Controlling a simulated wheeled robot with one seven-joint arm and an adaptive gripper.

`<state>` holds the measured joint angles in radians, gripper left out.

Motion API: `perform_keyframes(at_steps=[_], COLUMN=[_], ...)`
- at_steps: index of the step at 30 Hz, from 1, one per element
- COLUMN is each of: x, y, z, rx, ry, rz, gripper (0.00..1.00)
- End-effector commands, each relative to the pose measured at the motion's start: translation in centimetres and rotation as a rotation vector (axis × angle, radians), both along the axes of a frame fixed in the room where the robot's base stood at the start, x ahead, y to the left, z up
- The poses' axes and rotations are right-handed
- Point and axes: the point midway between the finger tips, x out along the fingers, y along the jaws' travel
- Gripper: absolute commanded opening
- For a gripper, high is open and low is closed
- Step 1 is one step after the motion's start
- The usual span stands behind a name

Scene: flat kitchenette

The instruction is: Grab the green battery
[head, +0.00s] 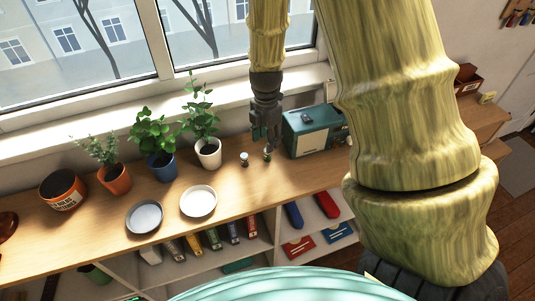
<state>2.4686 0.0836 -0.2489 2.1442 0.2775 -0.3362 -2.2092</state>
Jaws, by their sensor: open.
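A small, dark green upright object, which looks like the green battery (267,156), stands on the wooden shelf top (245,188). My gripper (264,144) points down just above it, with its fingers close to the object's top. The gripper is open. The fingers partly cover the object, and I cannot tell whether they touch it or reach around it. It is small in the head view, so its details are unclear.
A small white-topped cylinder (244,159) stands just left of the green object. A teal box (305,132) is close on the right. A potted plant in a white pot (208,154) and a white plate (198,201) are to the left. The window (235,45) is behind.

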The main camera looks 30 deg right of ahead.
Motion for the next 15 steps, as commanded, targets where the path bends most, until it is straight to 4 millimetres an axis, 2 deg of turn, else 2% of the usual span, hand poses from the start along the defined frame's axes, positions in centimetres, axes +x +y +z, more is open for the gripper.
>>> perform_keyframes(at_steps=[15], x=[0.1], y=[-0.6], z=[-4.2], rx=[0.001], ry=[0.002], rz=[-0.001], gripper=[0.48])
